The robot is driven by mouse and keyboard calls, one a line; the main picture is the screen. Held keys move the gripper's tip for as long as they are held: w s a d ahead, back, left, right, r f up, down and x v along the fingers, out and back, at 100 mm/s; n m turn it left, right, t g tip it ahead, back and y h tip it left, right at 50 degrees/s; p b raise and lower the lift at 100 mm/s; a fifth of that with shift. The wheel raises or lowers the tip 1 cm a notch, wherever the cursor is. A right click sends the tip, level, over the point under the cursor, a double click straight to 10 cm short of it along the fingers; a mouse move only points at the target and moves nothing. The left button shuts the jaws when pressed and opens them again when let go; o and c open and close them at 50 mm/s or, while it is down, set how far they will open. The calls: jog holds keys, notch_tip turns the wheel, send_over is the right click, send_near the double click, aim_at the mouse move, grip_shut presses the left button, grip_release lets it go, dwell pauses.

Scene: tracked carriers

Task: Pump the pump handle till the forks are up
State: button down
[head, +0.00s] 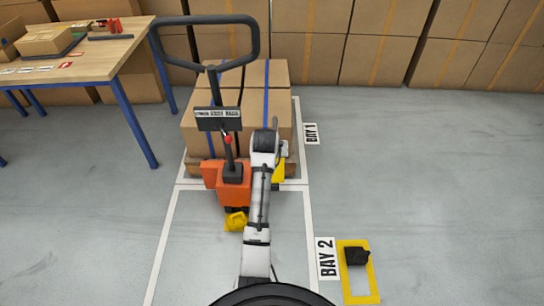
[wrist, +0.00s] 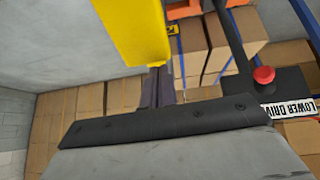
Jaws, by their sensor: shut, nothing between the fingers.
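The orange pallet truck (head: 235,190) stands at a wooden pallet loaded with brown cartons (head: 200,135). Its dark pump handle (head: 257,42) rises from the body, upright, with a wide loop on top. A sign plate and red knob sit on its stem; both show in the wrist view, where the red knob (wrist: 264,75) is at right. The forks are hidden under the load, so their height cannot be told. My gripper (wrist: 161,82) is shut and empty, apart from the handle. A yellow part (wrist: 135,35) is close beside its fingers; I cannot tell what it belongs to.
A table (head: 90,50) with blue legs and a carton stands at the left. Stacked boxes (head: 370,45) line the back. A dark object (head: 357,256) lies in a yellow floor frame by the BAY 2 sign (head: 326,259). The floor at right is clear.

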jog(key=b+v, duration=0.1)
jog(key=v, duration=0.6)
jog(key=shift+s, duration=0.55)
jog(key=shift+a+r, duration=0.1)
